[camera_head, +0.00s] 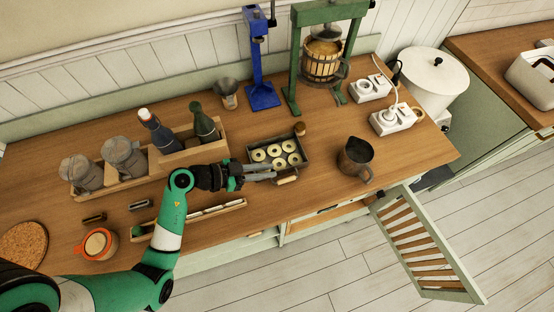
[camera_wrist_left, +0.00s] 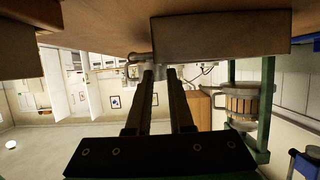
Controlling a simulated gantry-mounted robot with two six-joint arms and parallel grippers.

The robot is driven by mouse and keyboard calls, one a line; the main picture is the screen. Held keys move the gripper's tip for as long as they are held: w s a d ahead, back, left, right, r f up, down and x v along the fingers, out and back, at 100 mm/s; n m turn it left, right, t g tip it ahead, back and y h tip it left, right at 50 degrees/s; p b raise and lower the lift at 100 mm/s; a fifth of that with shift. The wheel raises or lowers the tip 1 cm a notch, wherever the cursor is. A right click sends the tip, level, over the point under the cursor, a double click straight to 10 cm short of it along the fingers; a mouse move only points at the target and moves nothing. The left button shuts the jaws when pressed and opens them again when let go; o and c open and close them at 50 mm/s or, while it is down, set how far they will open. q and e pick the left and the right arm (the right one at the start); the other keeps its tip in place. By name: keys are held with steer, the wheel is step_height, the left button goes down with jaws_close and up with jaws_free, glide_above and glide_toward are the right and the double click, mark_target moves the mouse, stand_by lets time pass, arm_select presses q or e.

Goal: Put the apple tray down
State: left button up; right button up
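The apple tray (camera_head: 252,172) is a dark shallow rectangular pan holding several pale apple rings, with a wooden handle on its near side (camera_head: 287,180) and another on its far side (camera_head: 299,128). It appears to rest level on the wooden counter. My left gripper (camera_head: 274,171) lies low along the tray's near side, its fingertips close to the near handle. In the left wrist view its two fingers (camera_wrist_left: 161,75) stand apart with a narrow gap, and I see nothing clearly held between them. Whether the tips touch the handle is unclear. My right gripper is out of view.
A wooden rack (camera_head: 222,132) with bottles and jars stands to the left. A metal pitcher (camera_head: 356,156) stands to the right. A green fruit press (camera_head: 322,62) and a blue stand (camera_head: 260,92) are behind. A slatted cabinet door (camera_head: 415,245) hangs open below.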

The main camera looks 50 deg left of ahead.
mark_target(279, 161)
arm_select(q)
steer(key=b+x, duration=0.1)
steer(key=x, duration=0.2)
steer(key=shift+w+d+f, duration=0.1)
steer(key=shift+w+f, duration=0.05)
jaws_close()
stand_by(1.2)
